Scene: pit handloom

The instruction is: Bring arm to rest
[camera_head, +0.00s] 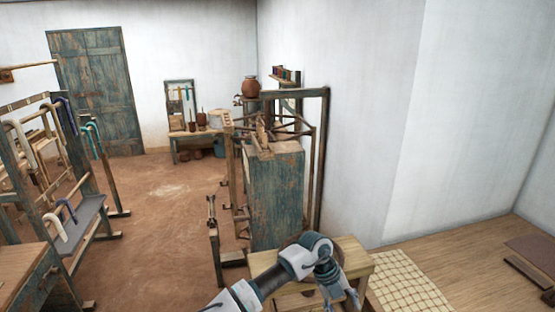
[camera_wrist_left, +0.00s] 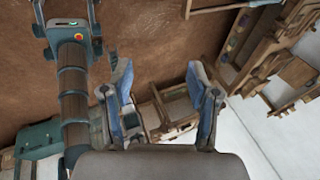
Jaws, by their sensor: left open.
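My left arm (camera_head: 250,292) comes in from the bottom of the head view and bends down at its wrist. My left gripper (camera_head: 343,298) hangs at the bottom edge of that view, in front of a small wooden table or bench (camera_head: 354,258); its fingertips are partly cut off there. In the left wrist view the two blue-grey fingers of my left gripper (camera_wrist_left: 163,92) stand wide apart. No object is seen held between them; wooden furniture shows behind them. My right gripper is in neither view.
A worn blue-green cabinet (camera_head: 274,195) with wooden frames stands beyond the arm. A woven mat (camera_head: 408,292) lies at the lower right. The brown floor (camera_head: 165,205) between rack and cabinet is open.

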